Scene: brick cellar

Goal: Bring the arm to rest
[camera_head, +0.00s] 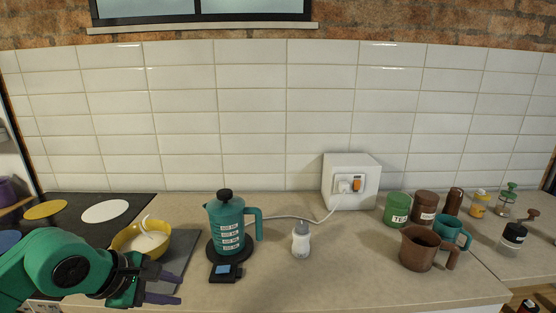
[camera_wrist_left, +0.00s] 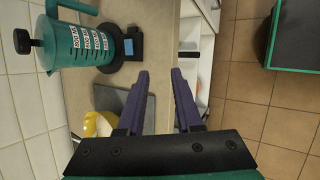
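My left gripper (camera_head: 165,288) is in the head view at the lower left, over the front of the counter and in front of the yellow bowl. In the left wrist view its two purple fingers (camera_wrist_left: 161,100) are apart with nothing between them. A teal kettle (camera_head: 226,229) stands on a dark round base to the right of the gripper, apart from it. The kettle also shows in the left wrist view (camera_wrist_left: 82,46). My right gripper is in neither view.
A yellow bowl (camera_head: 128,238) with white contents sits behind my left arm. A white shaker (camera_head: 301,240), a brown jug (camera_head: 417,250), a green tin (camera_head: 397,210) and a teal mug (camera_head: 448,232) stand to the right. Counter between shaker and jug is clear.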

